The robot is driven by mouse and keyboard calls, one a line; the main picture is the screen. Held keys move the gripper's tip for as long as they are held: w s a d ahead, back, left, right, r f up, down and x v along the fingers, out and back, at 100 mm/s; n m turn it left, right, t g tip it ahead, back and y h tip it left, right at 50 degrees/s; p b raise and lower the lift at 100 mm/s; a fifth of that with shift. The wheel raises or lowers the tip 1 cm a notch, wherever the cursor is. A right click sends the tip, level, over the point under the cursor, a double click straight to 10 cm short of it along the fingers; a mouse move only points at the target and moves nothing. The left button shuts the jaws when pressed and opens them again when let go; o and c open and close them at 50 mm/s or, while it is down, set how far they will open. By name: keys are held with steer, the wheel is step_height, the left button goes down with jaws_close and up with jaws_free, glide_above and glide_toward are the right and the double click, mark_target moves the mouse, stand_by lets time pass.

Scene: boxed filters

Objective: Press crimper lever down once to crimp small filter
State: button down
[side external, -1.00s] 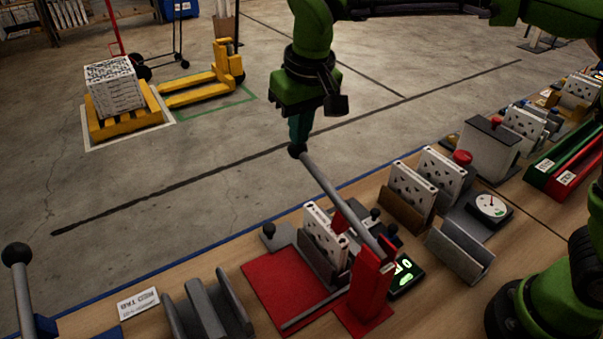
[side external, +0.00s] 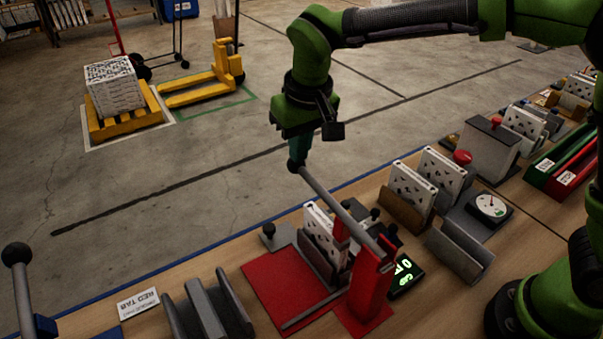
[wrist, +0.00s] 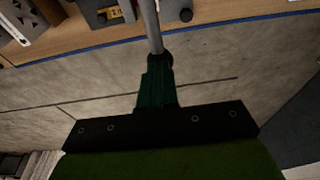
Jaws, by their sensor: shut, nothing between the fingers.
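The crimper (side external: 369,288) is a red post on a red base, with a long grey lever (side external: 337,207) hinged at its top. The lever tilts up toward the back left and ends in a dark knob. My gripper (side external: 297,163) is shut, empty, with its fingertips on top of the knob. The wrist view shows the shut dark green fingers (wrist: 157,75) over the knob, with the lever (wrist: 149,25) running away beyond. A white filter with dark marks (side external: 318,222) stands in a grey holder under the lever, partly hidden by it.
A lit green display (side external: 405,277) sits beside the crimper. More filters in a brown holder (side external: 401,211) and a dial gauge (side external: 491,207) stand to the right. Grey racks (side external: 207,308) and another knobbed lever (side external: 22,290) are at left. Open floor lies behind the bench.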

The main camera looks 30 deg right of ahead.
step_height(320, 180, up, 10)
stand_by(1.1)
steer(key=s+d+f+m+t+y, duration=0.1)
steer(key=s+d+f+m+t, duration=0.1)
steer(key=s+d, duration=0.7)
steer(key=s+d+f+m+t+y, duration=0.1)
steer(key=s+d+f+m+t, duration=0.1)
steer(key=s+d, duration=0.7)
step_height(320, 180, down, 2)
steer(key=shift+s+d+f+t, duration=0.1)
steer(key=shift+s+d+t, duration=0.15)
steer(key=shift+d+t, duration=0.2)
